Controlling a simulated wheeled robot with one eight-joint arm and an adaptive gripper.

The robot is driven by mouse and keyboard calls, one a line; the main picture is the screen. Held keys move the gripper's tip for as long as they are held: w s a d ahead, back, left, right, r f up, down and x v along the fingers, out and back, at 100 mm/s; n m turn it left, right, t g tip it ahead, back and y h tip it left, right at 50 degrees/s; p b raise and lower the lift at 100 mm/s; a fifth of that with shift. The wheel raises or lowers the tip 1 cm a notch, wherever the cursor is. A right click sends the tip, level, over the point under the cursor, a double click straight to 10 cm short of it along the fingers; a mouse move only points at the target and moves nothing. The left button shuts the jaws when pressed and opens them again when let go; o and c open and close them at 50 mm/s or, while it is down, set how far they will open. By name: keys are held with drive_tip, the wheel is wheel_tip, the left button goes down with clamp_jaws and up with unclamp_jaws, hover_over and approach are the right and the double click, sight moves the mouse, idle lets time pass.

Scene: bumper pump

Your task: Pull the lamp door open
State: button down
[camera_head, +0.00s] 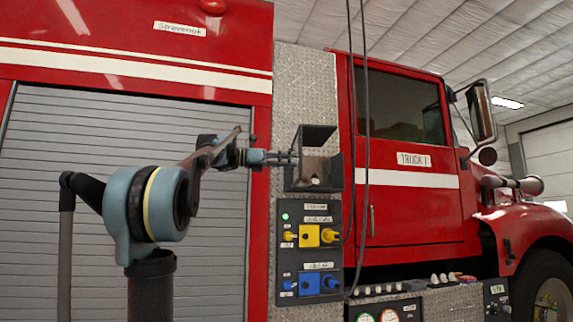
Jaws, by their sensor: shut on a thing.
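A dark metal box-like fixture (318,170) is mounted on the diamond-plate panel of the red fire truck, left of the cab door. It looks like the lamp housing with its door, but which part is the door is hard to tell. A dark plate stands out at its top, and the middle shows an opening. My gripper (292,158) comes in from the left at the fixture's left side. Its fingers are closed on a part there, likely the lamp door's edge. The fingertips are small and dark, so the exact grip is unclear.
Below the fixture is a panel (309,250) with yellow and blue valves and a green light. Black cables (366,120) hang just right of the fixture. A grey roller shutter (60,200) lies behind my arm. Gauges and levers (420,290) sit at lower right.

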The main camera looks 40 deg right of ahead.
drive_tip(key=shift+a+r, duration=0.1)
idle(0.3)
drive_tip(key=c, duration=1.4)
unclamp_jaws()
drive_tip(key=v, duration=1.2)
drive_tip(key=shift+w, duration=0.1)
